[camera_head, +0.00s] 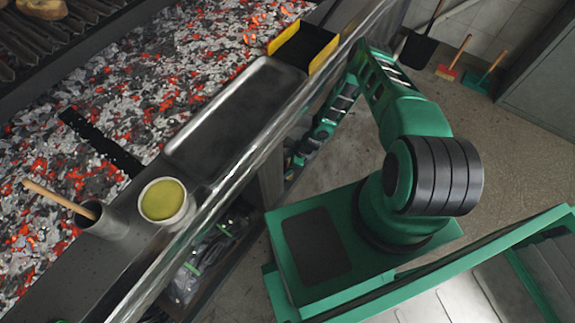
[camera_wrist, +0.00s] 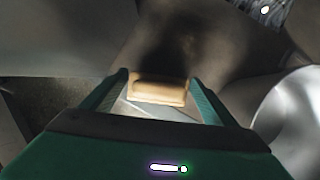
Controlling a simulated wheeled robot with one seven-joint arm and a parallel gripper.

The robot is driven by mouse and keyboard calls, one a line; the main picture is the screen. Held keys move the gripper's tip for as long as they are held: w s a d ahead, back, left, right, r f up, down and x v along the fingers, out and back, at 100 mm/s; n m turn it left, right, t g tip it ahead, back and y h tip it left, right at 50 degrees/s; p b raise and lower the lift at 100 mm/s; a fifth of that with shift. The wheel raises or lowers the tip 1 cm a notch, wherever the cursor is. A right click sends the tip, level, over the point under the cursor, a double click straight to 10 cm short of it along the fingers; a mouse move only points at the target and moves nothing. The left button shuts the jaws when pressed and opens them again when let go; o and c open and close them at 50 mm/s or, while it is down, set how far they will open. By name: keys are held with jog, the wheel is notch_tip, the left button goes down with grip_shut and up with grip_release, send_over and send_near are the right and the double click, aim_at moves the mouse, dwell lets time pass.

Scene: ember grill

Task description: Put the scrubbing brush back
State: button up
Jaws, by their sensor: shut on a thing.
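In the wrist view my gripper (camera_wrist: 160,80) is shut on a tan, wooden-looking block (camera_wrist: 158,94), which I take to be the scrubbing brush. The block lies across the gap between the two green fingers. Its bristles cannot be made out. A dark shadowed surface lies beyond it, and I cannot tell whether the brush touches anything. In the head view my arm reaches down beside the grill's front rail (camera_head: 262,142), and my gripper and the brush are hidden below it. No place for the brush can be picked out with certainty.
The grill ledge holds a steel tray (camera_head: 235,115), a black and yellow holder (camera_head: 304,47), a bowl of yellow-green sauce (camera_head: 163,200) and a metal cup (camera_head: 106,222) with a wooden handle. Glowing coals (camera_head: 150,95) lie behind. Brooms (camera_head: 454,60) lean at the wall. Floor (camera_head: 510,135) is clear at right.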

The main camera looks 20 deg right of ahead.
jog(key=o, duration=1.1)
jog(key=v, duration=1.2)
jog(key=shift+a+r, duration=0.1)
